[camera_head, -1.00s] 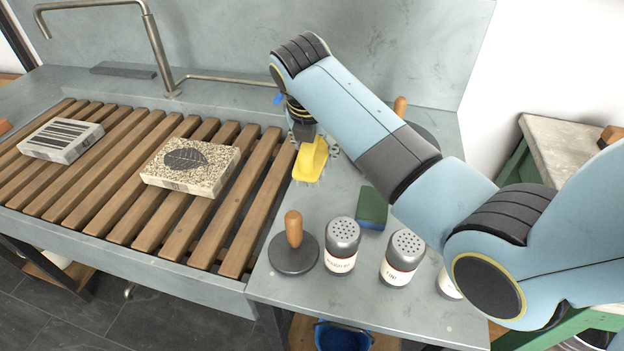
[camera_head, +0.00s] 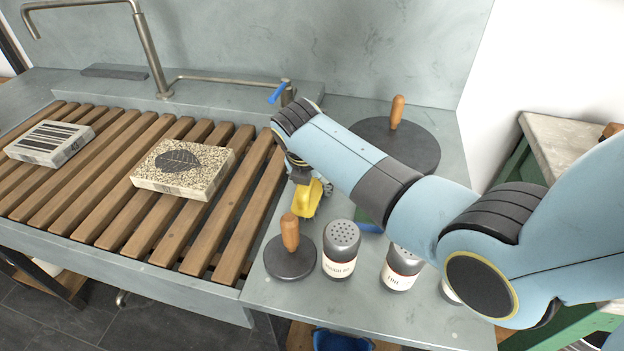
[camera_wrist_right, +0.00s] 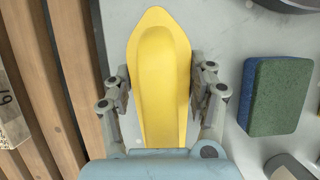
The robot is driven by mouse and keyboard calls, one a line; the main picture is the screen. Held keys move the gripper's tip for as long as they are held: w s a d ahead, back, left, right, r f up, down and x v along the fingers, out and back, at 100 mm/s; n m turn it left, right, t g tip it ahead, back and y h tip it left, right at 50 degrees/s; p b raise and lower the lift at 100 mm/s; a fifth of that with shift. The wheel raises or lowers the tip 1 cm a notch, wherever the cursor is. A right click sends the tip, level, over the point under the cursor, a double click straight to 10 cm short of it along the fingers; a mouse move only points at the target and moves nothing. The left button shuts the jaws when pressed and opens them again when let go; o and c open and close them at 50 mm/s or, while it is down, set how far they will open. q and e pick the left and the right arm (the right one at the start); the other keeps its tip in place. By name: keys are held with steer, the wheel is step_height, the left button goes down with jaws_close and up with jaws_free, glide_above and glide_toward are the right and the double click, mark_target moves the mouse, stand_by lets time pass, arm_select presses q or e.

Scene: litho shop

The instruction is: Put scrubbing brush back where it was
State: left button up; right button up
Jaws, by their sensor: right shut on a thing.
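The yellow scrubbing brush (camera_head: 307,199) is in my right gripper (camera_head: 304,184), at the left part of the grey counter beside the slatted rack. In the right wrist view the brush (camera_wrist_right: 160,80) lies lengthwise between the two fingers of the gripper (camera_wrist_right: 162,95), which are shut on its sides. The brush's bristles are hidden in the wrist view. Whether it touches the counter I cannot tell. My left gripper is not in view.
A green and blue sponge (camera_wrist_right: 276,96) lies right of the brush. A small wooden-handled disc (camera_head: 291,258) and shaker tins (camera_head: 341,249) stand nearer the front. A larger handled disc (camera_head: 400,140) is behind my arm.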

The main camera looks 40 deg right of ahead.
steer(key=shift+f, duration=0.1)
steer(key=o, duration=1.2)
steer(key=p+v, duration=0.1)
steer(key=v, duration=1.1)
steer(key=shift+p, duration=0.35)
steer(key=shift+d+r, duration=0.1)
steer(key=shift+r, duration=0.1)
